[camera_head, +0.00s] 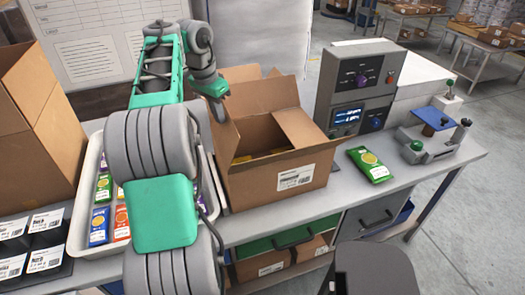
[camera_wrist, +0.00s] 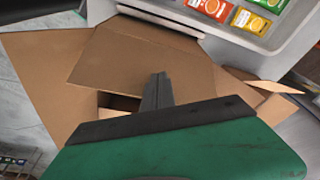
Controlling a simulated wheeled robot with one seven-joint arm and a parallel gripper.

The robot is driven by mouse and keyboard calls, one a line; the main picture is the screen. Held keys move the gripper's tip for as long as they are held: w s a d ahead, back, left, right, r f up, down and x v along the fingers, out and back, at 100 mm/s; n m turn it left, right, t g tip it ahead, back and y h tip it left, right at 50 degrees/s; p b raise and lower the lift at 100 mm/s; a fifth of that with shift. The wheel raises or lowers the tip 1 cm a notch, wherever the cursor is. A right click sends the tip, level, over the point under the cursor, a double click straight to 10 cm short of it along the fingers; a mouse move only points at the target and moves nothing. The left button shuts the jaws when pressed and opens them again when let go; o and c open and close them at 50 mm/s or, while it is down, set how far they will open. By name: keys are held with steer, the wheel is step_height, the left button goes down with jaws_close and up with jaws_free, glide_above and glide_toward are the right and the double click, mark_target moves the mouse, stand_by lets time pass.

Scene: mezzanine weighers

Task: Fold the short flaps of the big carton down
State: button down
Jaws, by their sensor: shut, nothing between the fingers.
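The open brown carton (camera_head: 265,190) stands on the bench with a white label on its front. Its right flap (camera_head: 297,132) slopes inward over the opening, and its back flap (camera_head: 263,97) stands up. Its left flap (camera_head: 221,137) is raised, next to my gripper (camera_head: 218,112). My gripper is shut and empty at the carton's left rear. In the wrist view the closed fingers (camera_wrist: 156,90) lie over a broad brown flap (camera_wrist: 135,62); I cannot tell whether they touch it. Part of the opening shows beside them, and yellow contents (camera_head: 243,158) show inside the carton.
A white tray (camera_head: 72,222) of coloured packets is left of the carton, partly behind my arm. A taller carton (camera_head: 45,120) stands far left. A green packet (camera_head: 368,165) lies right of the carton, before a grey weigher (camera_head: 352,85). A blue-topped device (camera_head: 432,120) stands at the right end.

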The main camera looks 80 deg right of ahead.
steer(key=s, duration=0.1)
steer(key=s+d+f, duration=0.1)
steer(key=s+d+b, duration=0.1)
steer(key=s, duration=0.1)
steer(key=shift+f, duration=0.25)
steer(key=s+f+b, duration=0.1)
steer(key=s+d+f+b, duration=0.1)
steer(key=f, duration=0.1)
steer(key=shift+s+d, duration=0.15)
steer(key=shift+s, duration=0.15)
